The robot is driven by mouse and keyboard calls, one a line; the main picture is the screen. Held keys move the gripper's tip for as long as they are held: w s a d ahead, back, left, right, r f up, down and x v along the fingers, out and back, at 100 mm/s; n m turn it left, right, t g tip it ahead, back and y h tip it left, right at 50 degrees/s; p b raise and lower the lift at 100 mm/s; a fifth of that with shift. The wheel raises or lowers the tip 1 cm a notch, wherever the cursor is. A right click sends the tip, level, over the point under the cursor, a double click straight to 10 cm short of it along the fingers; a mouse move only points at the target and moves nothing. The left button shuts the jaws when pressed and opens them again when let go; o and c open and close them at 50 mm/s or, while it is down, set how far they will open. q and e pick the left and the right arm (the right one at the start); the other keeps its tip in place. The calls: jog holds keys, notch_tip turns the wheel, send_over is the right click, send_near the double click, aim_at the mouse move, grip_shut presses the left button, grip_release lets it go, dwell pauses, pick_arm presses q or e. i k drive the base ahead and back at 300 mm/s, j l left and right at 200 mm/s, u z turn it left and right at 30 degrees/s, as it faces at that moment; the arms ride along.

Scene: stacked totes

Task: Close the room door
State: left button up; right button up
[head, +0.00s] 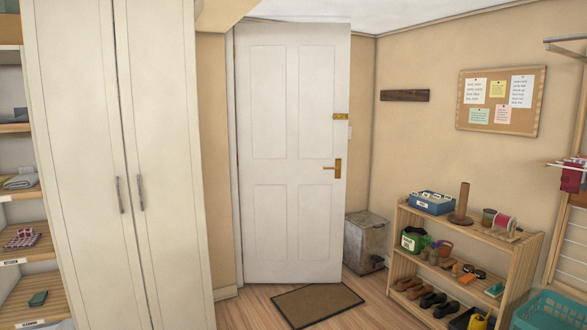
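The room door (292,150) is a white panelled door in the middle of the head view. A brass lever handle (337,168) and a brass lock plate (340,116) sit near its right edge. A strip of white door frame (232,150) shows along its left edge. The door seems to stand swung into the room, its right edge in front of the back wall; the doorway itself is not visible, and how far it is open is hard to tell. Neither of my grippers is in view.
A tall white cupboard (165,160) stands at the left, beside open shelves (30,255). A brown doormat (316,303) lies before the door. A grey bin (365,242) stands right of the door. A wooden rack (528,262) and a teal basket (550,312) are at the right.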

aim_at(292, 79)
jog(key=i+z, duration=0.3)
jog(key=i, duration=1.2)
